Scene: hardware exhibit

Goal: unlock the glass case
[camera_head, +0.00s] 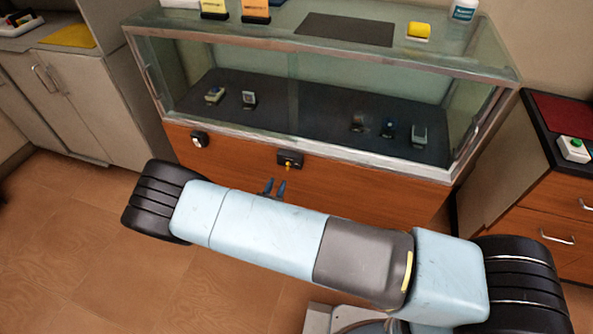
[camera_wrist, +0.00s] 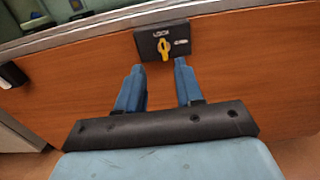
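The glass case (camera_head: 300,52) has a wooden front with a dark lock plate (camera_head: 290,157) just below its glass. A yellow key or knob (camera_head: 288,167) sits on that plate. In the wrist view the lock plate (camera_wrist: 180,44) shows the yellow key (camera_wrist: 164,48) upright in it, with small lettering too blurred to read fully. My gripper (camera_wrist: 158,76) has its two blue fingers apart with nothing between them, just below the lock plate.
A second small dark fitting (camera_head: 199,139) is on the case front to the left. Small items stand on the dark shelf inside. A yellow object (camera_head: 418,31) and a white bottle (camera_head: 464,10) stand on top. Cabinets flank the case; the floor at left is clear.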

